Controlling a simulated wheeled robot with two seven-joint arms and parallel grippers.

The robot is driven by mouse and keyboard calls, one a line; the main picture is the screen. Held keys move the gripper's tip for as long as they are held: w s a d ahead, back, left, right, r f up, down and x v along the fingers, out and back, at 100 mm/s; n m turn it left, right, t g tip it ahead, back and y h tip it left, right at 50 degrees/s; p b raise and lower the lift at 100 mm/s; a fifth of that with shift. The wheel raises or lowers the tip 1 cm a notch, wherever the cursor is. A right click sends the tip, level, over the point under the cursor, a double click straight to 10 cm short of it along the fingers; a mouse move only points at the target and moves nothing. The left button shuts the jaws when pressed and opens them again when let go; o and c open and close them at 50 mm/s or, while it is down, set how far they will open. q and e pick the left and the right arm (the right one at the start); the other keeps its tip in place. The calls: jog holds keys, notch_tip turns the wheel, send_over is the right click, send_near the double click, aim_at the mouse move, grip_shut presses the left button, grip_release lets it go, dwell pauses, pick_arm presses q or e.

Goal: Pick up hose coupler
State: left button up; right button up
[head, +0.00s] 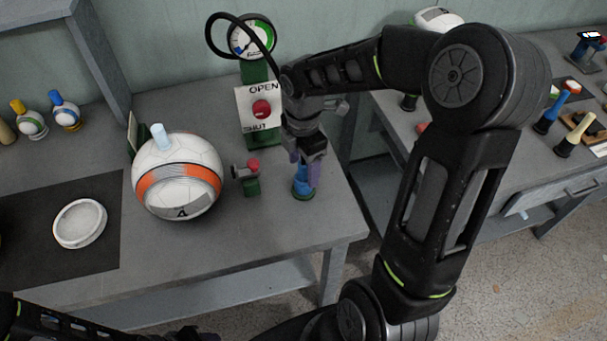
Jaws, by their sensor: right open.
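A small blue upright piece (300,182) with a dark green base stands near the right end of the grey table; it appears to be the hose coupler. My right gripper (307,174) points down at it from above. My left gripper's fingers are not visible.
A white and orange ball (178,177) with a light blue plug on top stands to the left. A red-and-green fitting (248,178) stands between ball and gripper. Behind is an OPEN/SHUT panel (259,109) with a red knob.

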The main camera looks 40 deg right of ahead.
jog(key=shift+f, duration=1.4)
grip_shut()
jog(key=shift+r, duration=0.15)
notch_tip(320, 180, up, 10)
jog(key=shift+f+b, duration=0.1)
jog(key=shift+b, duration=0.25)
dwell(0.5)
